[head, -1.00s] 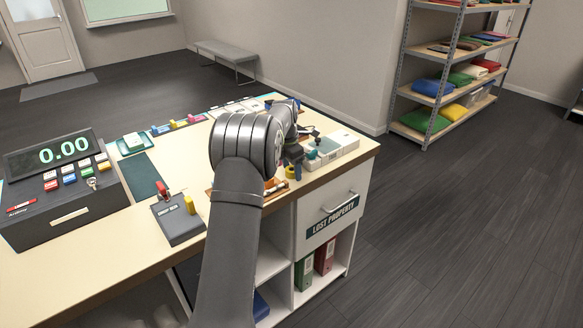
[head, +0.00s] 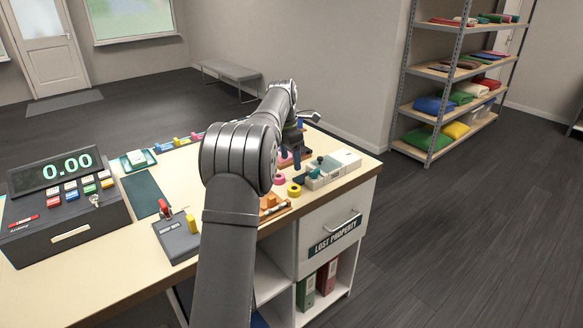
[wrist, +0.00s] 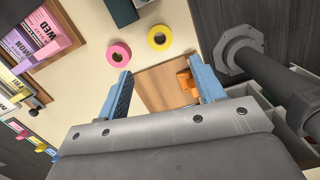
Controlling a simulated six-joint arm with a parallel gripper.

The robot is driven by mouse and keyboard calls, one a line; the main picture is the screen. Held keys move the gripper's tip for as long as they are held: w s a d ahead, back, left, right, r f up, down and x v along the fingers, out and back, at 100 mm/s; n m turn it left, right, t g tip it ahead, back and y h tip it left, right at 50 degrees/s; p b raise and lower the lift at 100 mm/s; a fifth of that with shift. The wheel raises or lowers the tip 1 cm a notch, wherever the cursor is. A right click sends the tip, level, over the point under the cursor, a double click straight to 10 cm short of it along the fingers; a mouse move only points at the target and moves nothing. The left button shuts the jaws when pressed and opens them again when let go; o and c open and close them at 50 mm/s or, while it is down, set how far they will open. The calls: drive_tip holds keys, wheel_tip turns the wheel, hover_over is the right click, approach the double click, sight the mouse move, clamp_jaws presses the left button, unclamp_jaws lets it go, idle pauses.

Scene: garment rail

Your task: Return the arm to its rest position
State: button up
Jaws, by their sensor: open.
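My gripper (head: 291,158) hangs over the back right part of the counter (head: 140,262), at the end of my raised arm. In the wrist view my gripper (wrist: 160,88) has its two blue fingers wide apart with nothing held between them. Beyond the fingertips a pink tape roll (wrist: 118,53) and a yellow tape roll (wrist: 160,38) lie on the counter. A wooden tray (wrist: 155,88) with an orange object (wrist: 187,84) shows below, between and behind the fingers. My arm hides part of the counter in the head view.
A white organiser (head: 340,162) stands at the counter's right end, close to my gripper. A shelf rack (head: 455,75) stands away on the floor. The air above the counter looks clear.

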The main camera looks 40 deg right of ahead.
sight(294, 188)
drive_tip(key=shift+r, duration=0.15)
drive_tip(key=f, duration=0.4)
drive_tip(key=d+f, duration=0.1)
drive_tip(key=f, duration=0.7)
drive_tip(key=shift+s+d+f, duration=0.1)
drive_tip(key=shift+d+f, duration=0.1)
drive_tip(key=shift+f, duration=0.05)
wheel_tip(294, 188, up, 3)
drive_tip(key=shift+f, duration=0.1)
drive_tip(key=shift+r, duration=0.65)
drive_tip(key=shift+f, duration=0.1)
